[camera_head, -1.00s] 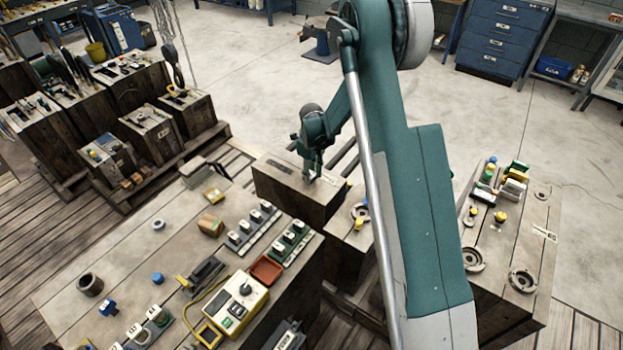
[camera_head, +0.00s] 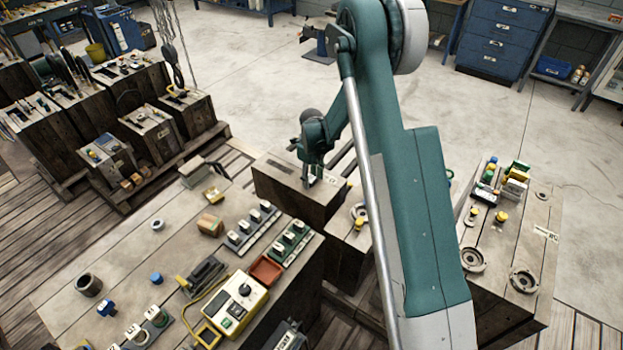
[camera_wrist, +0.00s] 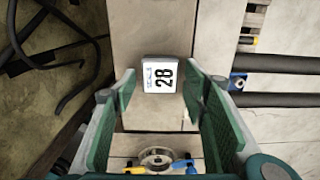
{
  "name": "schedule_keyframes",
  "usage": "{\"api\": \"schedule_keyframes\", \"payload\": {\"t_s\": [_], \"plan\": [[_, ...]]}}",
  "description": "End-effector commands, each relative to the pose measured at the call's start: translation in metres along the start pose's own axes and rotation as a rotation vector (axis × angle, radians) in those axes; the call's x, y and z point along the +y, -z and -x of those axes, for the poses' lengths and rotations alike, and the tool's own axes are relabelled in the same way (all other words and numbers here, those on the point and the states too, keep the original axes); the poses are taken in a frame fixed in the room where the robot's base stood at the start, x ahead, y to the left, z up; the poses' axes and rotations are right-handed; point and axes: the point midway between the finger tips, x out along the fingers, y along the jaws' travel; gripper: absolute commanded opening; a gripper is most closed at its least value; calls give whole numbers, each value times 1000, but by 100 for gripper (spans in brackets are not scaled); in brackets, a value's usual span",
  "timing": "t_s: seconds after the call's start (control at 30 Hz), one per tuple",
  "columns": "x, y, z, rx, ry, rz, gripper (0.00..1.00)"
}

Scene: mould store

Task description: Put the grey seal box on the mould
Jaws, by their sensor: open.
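The grey seal box (camera_wrist: 159,74), with a white label reading 28, lies flat on the pale top of a block in the wrist view. This block, which looks like the mould (camera_head: 274,169), stands beyond the front bench in the head view; its top also shows in the wrist view (camera_wrist: 150,28). My gripper (camera_wrist: 159,84) is open, with one green finger on each side of the box and a gap visible at both sides. In the head view my gripper (camera_head: 311,184) is low over the block's right part and hides most of the box.
Two dark rods (camera_wrist: 285,64) lie to the right in the wrist view. A round metal ring (camera_wrist: 156,157) sits nearer the wrist. The front bench (camera_head: 100,240) carries a red tray (camera_head: 266,270), a yellow control box (camera_head: 239,300) and several small parts.

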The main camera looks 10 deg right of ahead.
Motion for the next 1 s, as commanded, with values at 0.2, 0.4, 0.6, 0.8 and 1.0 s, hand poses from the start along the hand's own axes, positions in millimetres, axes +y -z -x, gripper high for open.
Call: {"api": "schedule_keyframes", "payload": {"t_s": [0.2,0.4,0.6,0.8,1.0], "plan": [[0,0,1,0,0,0,43],[0,0,12,0,0,0,43],[0,0,38,0,0,0,43],[0,0,71,0,0,0,43],[0,0,100,0,0,0,43]]}}
